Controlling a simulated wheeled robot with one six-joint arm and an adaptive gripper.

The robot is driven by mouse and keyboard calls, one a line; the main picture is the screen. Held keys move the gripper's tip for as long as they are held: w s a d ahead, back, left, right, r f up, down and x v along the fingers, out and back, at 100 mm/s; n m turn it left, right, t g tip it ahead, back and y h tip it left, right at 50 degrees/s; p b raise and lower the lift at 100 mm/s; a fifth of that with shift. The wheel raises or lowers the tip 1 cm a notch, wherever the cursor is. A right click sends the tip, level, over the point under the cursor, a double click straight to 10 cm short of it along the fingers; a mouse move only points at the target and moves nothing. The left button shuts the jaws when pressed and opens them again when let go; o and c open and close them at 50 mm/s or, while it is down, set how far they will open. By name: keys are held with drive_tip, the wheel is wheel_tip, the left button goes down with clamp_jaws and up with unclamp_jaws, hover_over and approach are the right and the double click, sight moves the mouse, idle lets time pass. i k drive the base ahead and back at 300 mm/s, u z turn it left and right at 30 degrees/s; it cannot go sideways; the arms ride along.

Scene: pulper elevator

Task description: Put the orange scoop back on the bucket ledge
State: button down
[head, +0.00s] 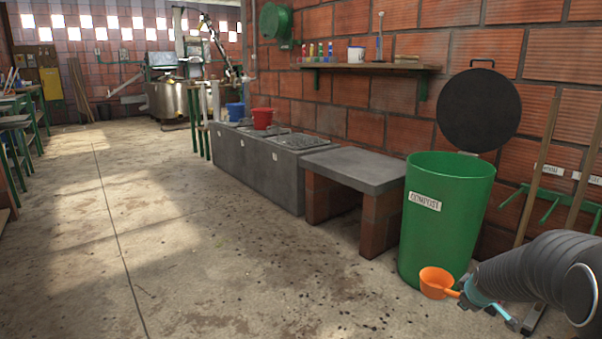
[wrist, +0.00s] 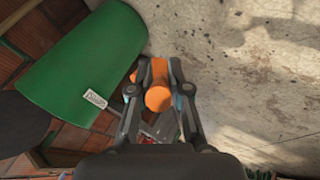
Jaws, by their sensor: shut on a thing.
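The orange scoop (head: 436,282) is in my gripper (head: 466,296), in front of the green compost bin at the lower right of the head view. My gripper is shut on its handle, and the bowl points to the left. In the wrist view the scoop (wrist: 158,98) shows between the fingers of my gripper (wrist: 160,76); part of it is hidden by them. A grey concrete ledge (head: 262,160) along the brick wall carries a red bucket (head: 262,118) and a blue bucket (head: 235,111). The ledge is well away from my gripper, toward the back.
The green compost bin (head: 450,200) stands close by with its dark round lid (head: 479,110) raised. It also fills the upper left of the wrist view (wrist: 85,70). A concrete bench (head: 367,168) stands between bin and ledge. The floor (head: 170,220) to the left is open.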

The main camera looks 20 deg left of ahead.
sight(367, 167)
drive_tip(key=u, duration=1.3)
drive_tip(key=i, duration=1.1)
drive_tip(key=z, duration=0.6)
drive_tip(key=i, duration=0.75)
drive_tip(key=z, duration=0.55)
